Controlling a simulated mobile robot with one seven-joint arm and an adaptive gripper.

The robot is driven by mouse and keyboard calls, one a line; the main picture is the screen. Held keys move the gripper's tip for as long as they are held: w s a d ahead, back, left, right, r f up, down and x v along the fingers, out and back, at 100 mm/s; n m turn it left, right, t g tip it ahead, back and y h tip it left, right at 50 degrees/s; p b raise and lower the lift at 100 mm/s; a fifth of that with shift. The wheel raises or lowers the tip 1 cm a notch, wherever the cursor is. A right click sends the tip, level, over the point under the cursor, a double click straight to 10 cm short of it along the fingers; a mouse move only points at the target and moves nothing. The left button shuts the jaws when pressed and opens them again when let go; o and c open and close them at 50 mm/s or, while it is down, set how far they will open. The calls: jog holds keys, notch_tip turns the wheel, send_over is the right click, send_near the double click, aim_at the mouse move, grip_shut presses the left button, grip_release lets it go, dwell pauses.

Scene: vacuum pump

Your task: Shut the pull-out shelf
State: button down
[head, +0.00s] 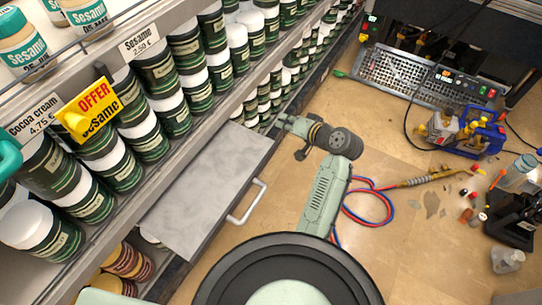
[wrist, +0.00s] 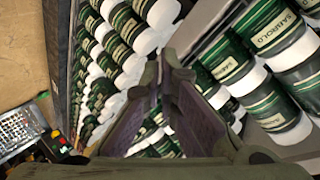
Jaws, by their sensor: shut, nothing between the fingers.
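The pull-out shelf (head: 205,190) is a flat grey metal board that sticks out from the shelving unit over the floor. It is bare on top and carries a white bar handle (head: 247,203) on its front edge. My gripper (head: 283,118) is beyond the far end of the pull-out shelf, close to the rows of jars and apart from the handle. In the wrist view my gripper's dark fingers (wrist: 168,65) meet at their tips with nothing between them, pointing at the jars. I cannot make out the handle in the wrist view.
Green and white jars (head: 138,135) fill the shelves at the left, and also show in the wrist view (wrist: 265,95). A yellow offer sign (head: 92,108) juts out.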

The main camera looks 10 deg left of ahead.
aim_at(215, 151)
jog(key=s+d+f+m+g+y, duration=0.15)
jog(key=s+d+f+y, duration=0.3)
jog(key=s, duration=0.45)
jog(key=s+d+f+m+g+y, duration=0.1)
jog(key=s+d+f+m+y, duration=0.3)
jog(key=s, duration=0.6)
jog(key=w+a+f+n+h+p, duration=0.1)
jog(key=w+a+p, duration=0.2)
jog(key=a, duration=0.9)
jog(key=shift+w+a+f, duration=0.15)
jog(key=shift+w, duration=1.05)
jog(key=shift+n+t, duration=0.25)
jog(key=b+x, duration=0.4)
jog(key=x, duration=1.5)
jog(key=shift+w+a, duration=0.1)
jog(key=shift+a, duration=0.1)
